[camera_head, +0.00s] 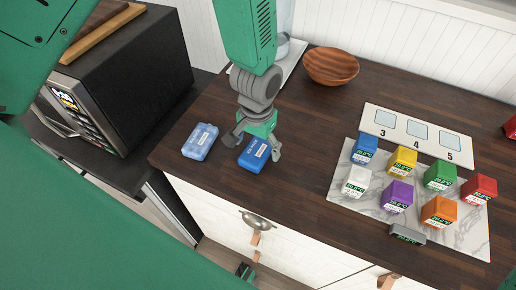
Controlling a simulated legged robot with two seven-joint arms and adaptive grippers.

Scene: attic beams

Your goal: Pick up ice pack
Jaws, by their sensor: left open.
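Two blue packs lie side by side near the left end of the dark wooden counter. One is a pale blue, translucent pack (200,142) with a white label. The other is a deeper blue pack (254,156), also labelled. I cannot tell from the picture which of them is the ice pack. My left gripper (256,146) points down over the deeper blue pack, open, with one finger on each side of it. Its palm hides part of the pack's back edge, and contact is unclear. The pale pack is left of the gripper. My right gripper is not in view.
A black microwave (125,75) stands at the left. A wooden bowl (330,66) sits at the back. At the right, several coloured cubes stand on a marble board (459,231), before a numbered white panel (418,135). The counter between packs and board is clear.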

